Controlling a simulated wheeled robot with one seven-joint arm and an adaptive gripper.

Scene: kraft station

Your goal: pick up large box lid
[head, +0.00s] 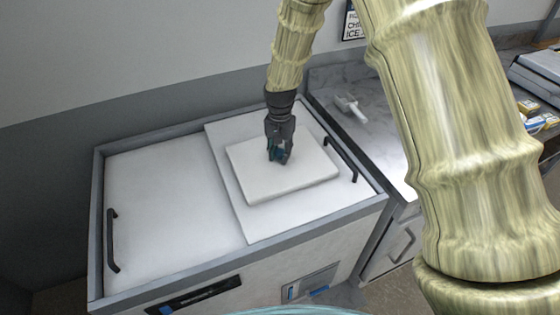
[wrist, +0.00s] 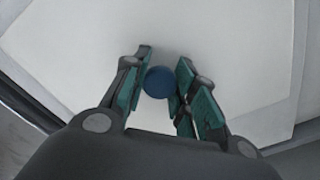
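The large box lid (head: 285,183) is a thick white square slab, lying flat on a wider white panel on top of a chest in the head view. In the wrist view the white lid surface (wrist: 235,60) fills most of the picture. A round blue knob (wrist: 160,82) shows between my fingertips. My gripper (head: 279,157) is over the upper middle of the lid, pointing down. In the wrist view its teal-padded fingers (wrist: 163,72) stand close on both sides of the knob. I cannot tell whether they touch it. The knob is mostly hidden in the head view.
The chest has a grey raised rim (head: 230,255) and black handles at left (head: 112,240) and right (head: 341,158). A white scoop (head: 351,107) lies on the marble counter at right. The chest's left panel (head: 160,210) is clear. A wall stands behind.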

